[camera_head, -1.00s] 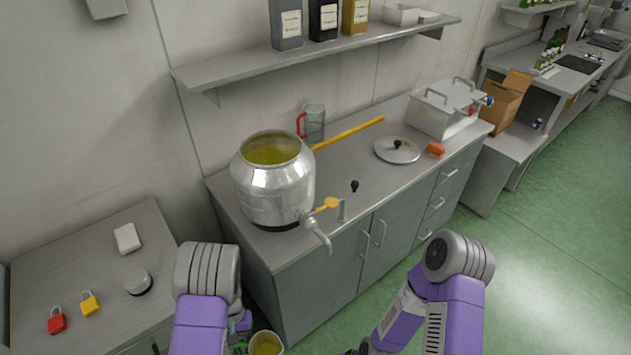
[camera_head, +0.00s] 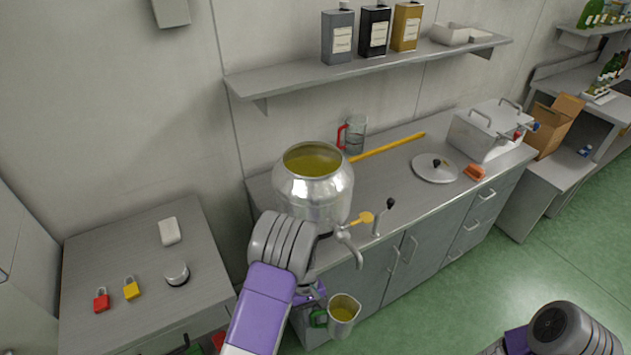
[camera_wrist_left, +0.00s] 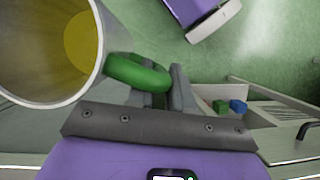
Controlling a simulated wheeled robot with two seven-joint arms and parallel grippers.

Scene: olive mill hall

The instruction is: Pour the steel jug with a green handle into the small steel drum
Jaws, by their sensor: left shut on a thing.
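The steel jug (camera_head: 352,303) with a green handle (camera_head: 318,318) holds yellow-green liquid and looks roughly upright, in front of the counter cabinets. It also shows at the upper left of the left wrist view (camera_wrist_left: 101,62). My left gripper (camera_wrist_left: 160,92) is shut on the green handle; in the head view my wrist partly hides the fingers. The small steel drum (camera_head: 303,195) stands open on the counter, with yellow-green liquid inside and a tap at its front. The jug is lower than the drum's mouth and apart from it.
A drum lid (camera_head: 432,172), an orange block (camera_head: 474,172), a yellow rod (camera_head: 395,145) and a clear jug with a red handle (camera_head: 356,135) lie behind or right of the drum. A shelf (camera_head: 300,80) runs above. A side table (camera_head: 140,240) with padlocks is at left.

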